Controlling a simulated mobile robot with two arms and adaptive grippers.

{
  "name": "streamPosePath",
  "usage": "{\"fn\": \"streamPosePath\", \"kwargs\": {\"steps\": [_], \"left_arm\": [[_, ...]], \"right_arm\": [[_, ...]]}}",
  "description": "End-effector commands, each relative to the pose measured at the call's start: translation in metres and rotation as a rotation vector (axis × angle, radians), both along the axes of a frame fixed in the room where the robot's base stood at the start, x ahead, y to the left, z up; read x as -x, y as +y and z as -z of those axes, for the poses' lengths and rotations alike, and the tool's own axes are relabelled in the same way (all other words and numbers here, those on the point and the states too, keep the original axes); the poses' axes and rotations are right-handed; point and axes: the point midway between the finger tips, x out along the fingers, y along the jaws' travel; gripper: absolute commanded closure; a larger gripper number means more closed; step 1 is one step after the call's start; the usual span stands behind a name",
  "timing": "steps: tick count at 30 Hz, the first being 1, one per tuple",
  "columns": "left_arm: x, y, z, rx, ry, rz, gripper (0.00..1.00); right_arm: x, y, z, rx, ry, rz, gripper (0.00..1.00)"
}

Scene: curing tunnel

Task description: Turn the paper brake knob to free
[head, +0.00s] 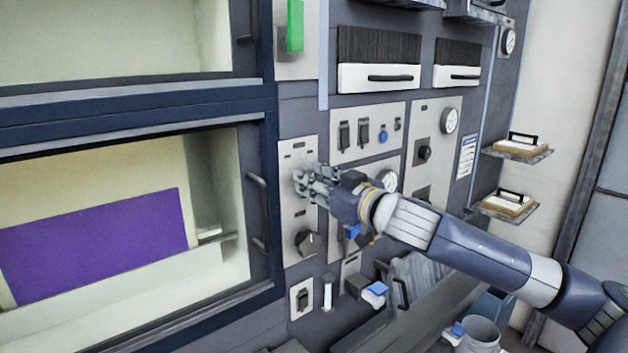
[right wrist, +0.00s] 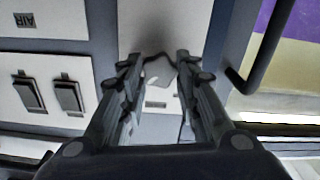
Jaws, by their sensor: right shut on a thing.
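A narrow light panel (head: 296,163) stands just right of the large window. My right gripper (head: 302,182) is at its middle, fingers against the panel face. In the right wrist view my right gripper (right wrist: 156,62) is shut on a small knob (right wrist: 158,76), which shows partly between the fingertips with a pale mark on it. The fingers hide most of this knob, and I cannot read its label or setting. A second, dark knob (head: 307,241) sits lower on the same panel, clear of the gripper. My left gripper is not in view.
A dark door handle (head: 258,210) runs close left of the panel. A blue-topped part (head: 375,289) juts out below.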

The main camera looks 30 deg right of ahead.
Motion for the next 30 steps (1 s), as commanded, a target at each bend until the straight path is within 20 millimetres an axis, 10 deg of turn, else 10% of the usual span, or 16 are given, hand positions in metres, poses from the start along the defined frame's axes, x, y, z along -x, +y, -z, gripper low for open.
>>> {"fn": "streamPosePath", "kwargs": {"steps": [30], "left_arm": [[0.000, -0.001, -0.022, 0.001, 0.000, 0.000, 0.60]], "right_arm": [[0.000, 0.003, -0.001, 0.726, -0.058, -0.001, 0.94]]}}
